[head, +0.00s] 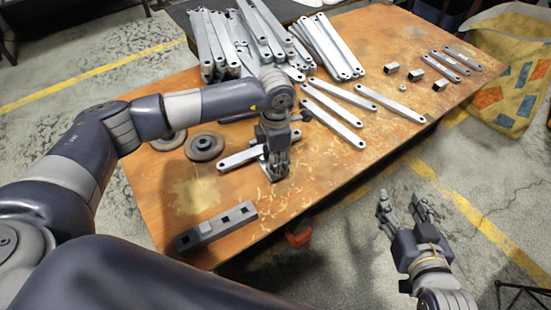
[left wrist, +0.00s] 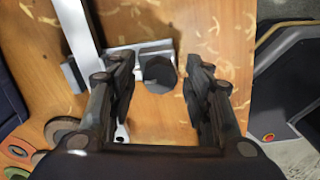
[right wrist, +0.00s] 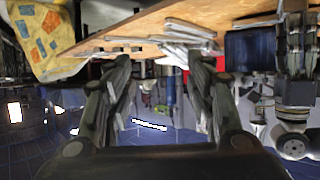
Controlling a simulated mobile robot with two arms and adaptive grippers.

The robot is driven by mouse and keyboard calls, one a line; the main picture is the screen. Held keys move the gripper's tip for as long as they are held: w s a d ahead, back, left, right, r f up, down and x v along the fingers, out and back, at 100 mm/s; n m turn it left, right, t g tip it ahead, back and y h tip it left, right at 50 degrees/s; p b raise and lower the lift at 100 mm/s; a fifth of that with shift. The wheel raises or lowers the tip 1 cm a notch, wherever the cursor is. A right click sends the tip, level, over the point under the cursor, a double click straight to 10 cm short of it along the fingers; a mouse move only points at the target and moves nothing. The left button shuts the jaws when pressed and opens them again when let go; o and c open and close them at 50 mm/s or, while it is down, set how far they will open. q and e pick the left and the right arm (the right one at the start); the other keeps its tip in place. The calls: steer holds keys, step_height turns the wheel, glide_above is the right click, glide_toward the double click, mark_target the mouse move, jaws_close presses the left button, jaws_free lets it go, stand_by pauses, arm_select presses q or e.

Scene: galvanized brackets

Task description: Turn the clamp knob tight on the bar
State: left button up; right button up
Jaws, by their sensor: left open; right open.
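The dark clamp knob (left wrist: 159,72) shows in the left wrist view between the open fingers of my left gripper (left wrist: 164,84), with a gap on either side. It sits on a pale metal clamp part (left wrist: 126,56). A silver bar (left wrist: 75,27) runs up beside it. In the head view my left gripper (head: 276,158) points down over the clamp and hides the knob; the bar (head: 236,160) sticks out to its left. My right gripper (head: 403,207) is open and empty, off the table's front right edge.
The wooden table (head: 160,205) holds piles of galvanized bars (head: 325,45) at the back and loose bars to the right. Dark discs (head: 204,147) lie left of the clamp. A grey block with square holes (head: 216,226) lies at the front. A yellow bag (head: 510,65) stands at right.

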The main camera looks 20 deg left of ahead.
arm_select(q)
steer(key=n+p, duration=0.2)
steer(key=n, duration=0.3)
steer(key=shift+r, duration=0.1)
steer(key=n+p, duration=0.1)
steer(key=n, duration=0.3)
steer(key=shift+p, duration=0.35)
steer(key=n+p, duration=0.1)
steer(key=n, duration=0.2)
steer(key=shift+n+p, duration=0.3)
steer(key=shift+p, duration=0.1)
arm_select(e)
steer(key=s+d+f+g+h, duration=0.1)
steer(key=s+d+f+g, duration=0.3)
steer(key=s, duration=0.4)
steer(key=s+d+f+g+h, duration=0.1)
steer(key=s+f+g+h, duration=0.15)
steer(key=s+g, duration=0.35)
arm_select(q)
steer(key=shift+n, duration=0.4)
steer(key=shift+n+p, duration=0.6)
steer(key=shift+n, duration=0.5)
arm_select(e)
step_height(320, 180, down, 6)
steer(key=shift+m+y, duration=0.3)
steer(key=shift+y, duration=0.15)
steer(key=shift+w+f, duration=0.1)
steer(key=shift+f, duration=0.4)
